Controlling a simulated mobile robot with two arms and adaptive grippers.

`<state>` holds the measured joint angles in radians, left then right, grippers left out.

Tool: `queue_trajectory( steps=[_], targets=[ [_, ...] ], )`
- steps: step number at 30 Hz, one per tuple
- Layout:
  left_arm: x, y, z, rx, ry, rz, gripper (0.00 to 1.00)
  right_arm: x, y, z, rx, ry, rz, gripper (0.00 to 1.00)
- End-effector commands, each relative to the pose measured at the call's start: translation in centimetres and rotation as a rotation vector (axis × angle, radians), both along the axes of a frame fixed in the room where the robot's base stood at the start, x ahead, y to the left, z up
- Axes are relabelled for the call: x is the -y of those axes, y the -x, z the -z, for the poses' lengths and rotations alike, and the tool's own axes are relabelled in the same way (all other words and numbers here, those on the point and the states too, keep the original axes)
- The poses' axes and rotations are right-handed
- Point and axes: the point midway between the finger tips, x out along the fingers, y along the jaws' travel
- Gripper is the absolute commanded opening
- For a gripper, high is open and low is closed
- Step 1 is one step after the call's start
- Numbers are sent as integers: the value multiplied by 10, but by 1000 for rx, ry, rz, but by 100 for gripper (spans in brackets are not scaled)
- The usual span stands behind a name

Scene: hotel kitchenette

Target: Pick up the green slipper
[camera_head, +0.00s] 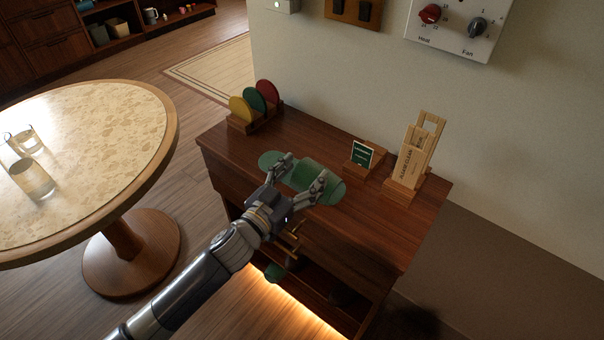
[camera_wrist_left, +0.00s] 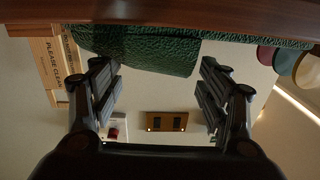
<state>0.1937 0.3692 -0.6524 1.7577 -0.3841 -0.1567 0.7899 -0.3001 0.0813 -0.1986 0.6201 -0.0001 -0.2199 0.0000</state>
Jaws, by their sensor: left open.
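The green slipper (camera_head: 304,178) lies flat on top of the dark wooden cabinet (camera_head: 385,222), near its front edge. It also shows in the left wrist view as a textured dark green shape (camera_wrist_left: 150,52). My left gripper (camera_head: 306,168) is open at the slipper, its fingers spread and partly covering it in the head view. In the left wrist view the fingertips (camera_wrist_left: 158,68) stand apart, with part of the slipper beyond and between them. I cannot tell whether they touch it. My right gripper is not in view.
A rack of yellow, green and red discs (camera_head: 255,105) stands at the cabinet's back left. A small green card (camera_head: 362,154) and a wooden sign holder (camera_head: 410,163) stand at the right. A round table (camera_head: 140,115) with glasses is at left. A green object (camera_head: 274,272) shows lower down.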

Motion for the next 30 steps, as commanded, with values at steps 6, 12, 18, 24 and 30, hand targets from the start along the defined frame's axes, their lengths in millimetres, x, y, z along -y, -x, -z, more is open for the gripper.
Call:
queue_trajectory(
  steps=[6, 12, 18, 24, 30],
  targets=[
    [14, -23, 1, 1, 2, 1, 69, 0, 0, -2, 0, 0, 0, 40],
    [17, -27, 3, -1, 1, 1, 69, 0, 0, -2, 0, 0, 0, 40],
    [17, -27, 2, -1, 1, 0, 53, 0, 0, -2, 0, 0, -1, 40],
    [17, -27, 2, -1, 1, 0, 21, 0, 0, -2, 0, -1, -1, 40],
    [17, -27, 2, 0, 1, 0, 21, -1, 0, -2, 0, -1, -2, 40]
  ],
)
